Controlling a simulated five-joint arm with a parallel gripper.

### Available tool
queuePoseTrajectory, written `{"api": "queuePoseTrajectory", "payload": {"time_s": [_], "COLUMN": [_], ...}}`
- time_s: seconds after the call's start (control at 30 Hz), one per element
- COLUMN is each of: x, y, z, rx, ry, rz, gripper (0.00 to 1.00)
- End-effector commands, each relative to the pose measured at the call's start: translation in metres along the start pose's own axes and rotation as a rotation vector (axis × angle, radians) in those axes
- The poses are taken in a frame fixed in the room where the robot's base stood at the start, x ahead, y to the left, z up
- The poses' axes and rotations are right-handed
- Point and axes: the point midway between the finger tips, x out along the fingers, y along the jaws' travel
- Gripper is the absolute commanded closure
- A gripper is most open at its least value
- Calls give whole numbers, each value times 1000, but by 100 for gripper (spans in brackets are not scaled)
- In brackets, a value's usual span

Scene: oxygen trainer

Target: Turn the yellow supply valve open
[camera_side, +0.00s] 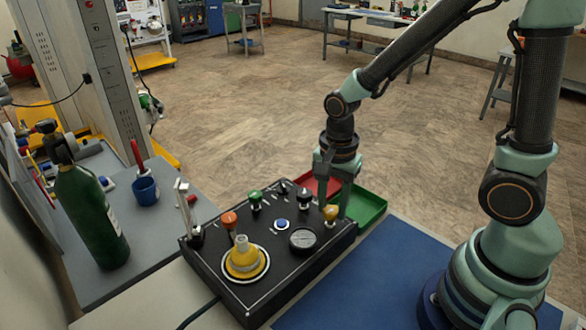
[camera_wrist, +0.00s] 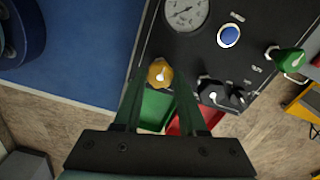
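The yellow valve knob (camera_side: 330,213) stands at the right corner of the black panel (camera_side: 265,292). In the wrist view the yellow knob (camera_wrist: 160,73) has a small pale mark on its top. My gripper (camera_side: 332,208) points down over that corner. In the wrist view its two fingers (camera_wrist: 160,82) lie on either side of the knob, with the knob at the fingertips. The fingers stand apart; I cannot tell whether either one touches the knob. The knob's lower stem is hidden from above.
The panel also bears a gauge (camera_side: 303,239), a blue button (camera_side: 281,224), a green knob (camera_side: 255,197), an orange knob (camera_side: 229,220) and a yellow cone-shaped fitting (camera_side: 243,260). Green (camera_side: 366,208) and red trays lie behind the knob. A green cylinder (camera_side: 90,215) stands left.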

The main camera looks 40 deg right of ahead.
Motion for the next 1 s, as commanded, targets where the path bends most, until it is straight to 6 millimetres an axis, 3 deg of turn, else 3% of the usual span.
{"api": "queuePoseTrajectory", "payload": {"time_s": [0.47, 1.0], "x": [0, -1], "y": [0, -1], "z": [0, 1], "rx": [-119, -603], "ry": [0, 0], "rz": [1, 1], "gripper": [100, 100]}}
